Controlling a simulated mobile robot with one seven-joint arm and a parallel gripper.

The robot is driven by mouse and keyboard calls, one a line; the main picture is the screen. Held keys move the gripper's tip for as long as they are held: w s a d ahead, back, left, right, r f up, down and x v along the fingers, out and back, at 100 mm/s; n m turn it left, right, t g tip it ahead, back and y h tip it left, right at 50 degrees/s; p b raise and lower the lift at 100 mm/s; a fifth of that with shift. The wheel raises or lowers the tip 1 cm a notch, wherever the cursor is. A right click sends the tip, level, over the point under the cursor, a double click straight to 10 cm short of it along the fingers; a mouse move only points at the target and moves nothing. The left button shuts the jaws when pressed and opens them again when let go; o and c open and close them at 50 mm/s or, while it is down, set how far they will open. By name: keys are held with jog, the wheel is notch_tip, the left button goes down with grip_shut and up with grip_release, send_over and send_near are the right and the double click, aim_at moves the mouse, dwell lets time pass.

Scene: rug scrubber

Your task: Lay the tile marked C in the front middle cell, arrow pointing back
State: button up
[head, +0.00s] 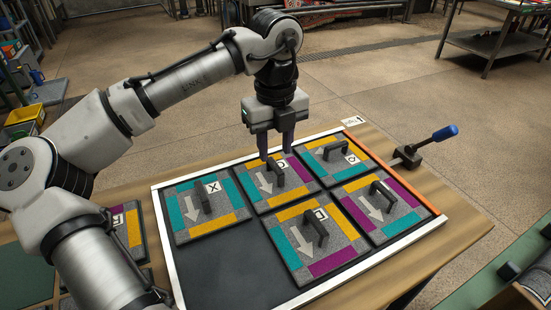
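A white-edged tray (163,240) holds carpet tiles with black handles and white arrows. The back middle tile (270,204) has a mark that looks like C; its arrow points toward the front. The front middle cell holds a tile (327,264) whose mark is too small to read surely; its arrow also points toward the front. My gripper (276,156) is open, fingers down, above the back middle tile. Its fingertips are near the top of that tile's handle (278,176); contact cannot be told.
The front left cell (220,285) is bare. A tile marked X (187,208) lies back left; others lie back right (343,173) and front right (397,227). Another tile (134,232) lies left of the tray, partly behind my arm. A blue-handled clamp (408,155) stands at right.

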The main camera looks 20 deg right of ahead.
aim_at(275, 165)
notch_tip(275, 165, up, 7)
jog(key=shift+f+p, duration=0.15)
jog(key=shift+p, duration=0.2)
